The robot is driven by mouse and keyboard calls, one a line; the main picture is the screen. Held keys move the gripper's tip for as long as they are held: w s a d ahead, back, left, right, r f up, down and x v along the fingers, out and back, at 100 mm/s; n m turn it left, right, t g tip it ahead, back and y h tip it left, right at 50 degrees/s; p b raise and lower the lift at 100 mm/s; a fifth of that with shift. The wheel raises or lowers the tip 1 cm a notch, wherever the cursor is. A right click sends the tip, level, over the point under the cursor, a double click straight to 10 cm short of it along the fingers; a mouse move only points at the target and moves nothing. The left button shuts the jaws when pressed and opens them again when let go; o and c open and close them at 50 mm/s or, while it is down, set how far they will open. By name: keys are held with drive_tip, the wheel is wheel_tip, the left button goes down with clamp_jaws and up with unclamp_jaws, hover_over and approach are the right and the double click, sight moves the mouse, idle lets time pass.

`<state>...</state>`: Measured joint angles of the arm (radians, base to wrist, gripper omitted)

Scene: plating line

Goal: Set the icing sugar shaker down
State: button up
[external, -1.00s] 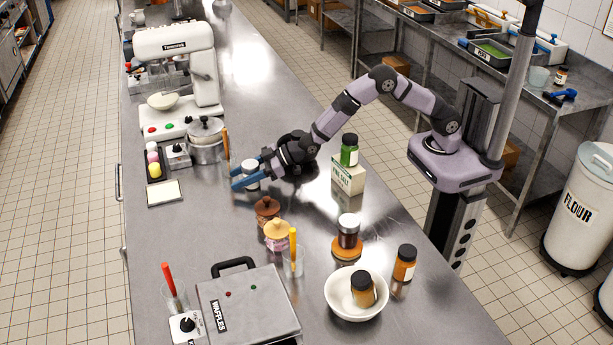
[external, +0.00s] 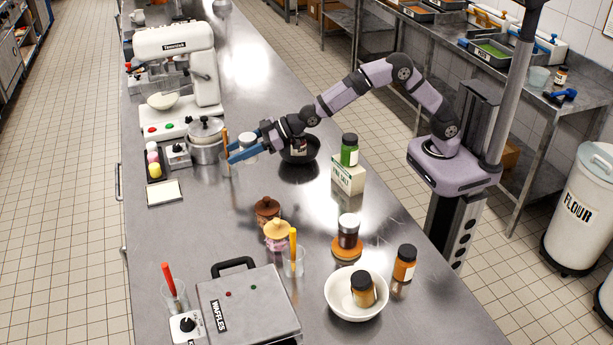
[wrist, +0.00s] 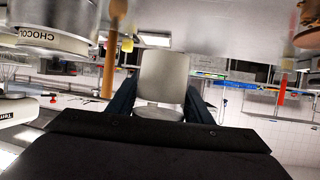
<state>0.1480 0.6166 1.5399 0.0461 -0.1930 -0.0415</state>
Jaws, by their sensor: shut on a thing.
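The icing sugar shaker (wrist: 163,82) is a pale grey cylinder in the middle of the wrist view. My gripper (external: 243,148) is shut on it, with the blue fingers on either side. In the external view the shaker (external: 247,140) shows partly between the fingers, just right of the steel pot and wooden handle. It appears to be held above the steel counter (external: 215,235); the exact gap is hard to tell. Its label cannot be read.
A lidded steel pot (external: 206,150) stands close left of my gripper. A black bowl (external: 299,162) with a jar in it is under my forearm. A salt box (external: 348,178) stands to the right. Counter between is clear.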

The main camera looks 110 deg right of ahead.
sight(244, 137)
wheel_tip(244, 137, up, 4)
drive_tip(key=p, duration=0.3)
drive_tip(key=shift+f, duration=0.25)
drive_tip(key=shift+a, duration=0.1)
drive_tip(key=a+f+n+y, duration=0.3)
drive_tip(key=a+n+y, duration=0.1)
drive_tip(key=a, duration=0.6)
drive_tip(key=shift+a+f+n+y, duration=0.3)
drive_tip(key=shift+a+f+y, duration=0.1)
drive_tip(key=shift+y, duration=0.2)
drive_tip(key=shift+f, duration=4.95)
